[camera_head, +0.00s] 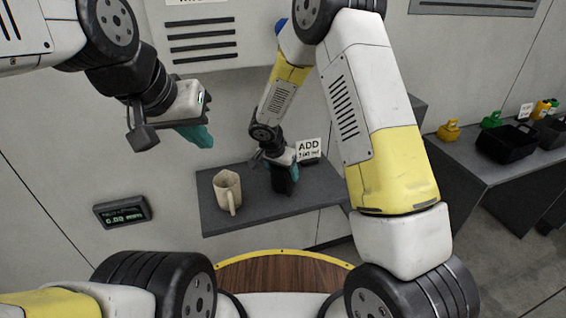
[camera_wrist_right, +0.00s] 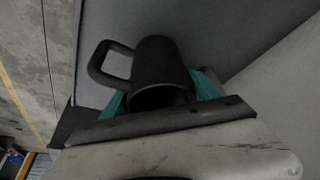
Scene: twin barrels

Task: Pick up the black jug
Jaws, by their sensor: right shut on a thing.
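The black jug (camera_head: 281,182) is at the grey shelf, partly hidden by my right gripper. It shows clearly in the right wrist view (camera_wrist_right: 160,62), with its loop handle to the left. My right gripper (camera_head: 288,165) is shut on the jug's body, with a teal finger on either side in the right wrist view (camera_wrist_right: 160,92). I cannot tell whether the jug touches the shelf. My left gripper (camera_head: 197,134) is up in front of the wall, apart from the shelf and holding nothing visible. Its teal fingers overlap, so its opening is unclear.
A beige jug (camera_head: 227,190) stands on the grey shelf (camera_head: 250,214), left of the black jug. A sign reading "ADD" (camera_head: 309,149) is behind the right gripper. A display (camera_head: 123,212) is on the wall. A side bench at right holds a black bin (camera_head: 506,144) and small coloured containers.

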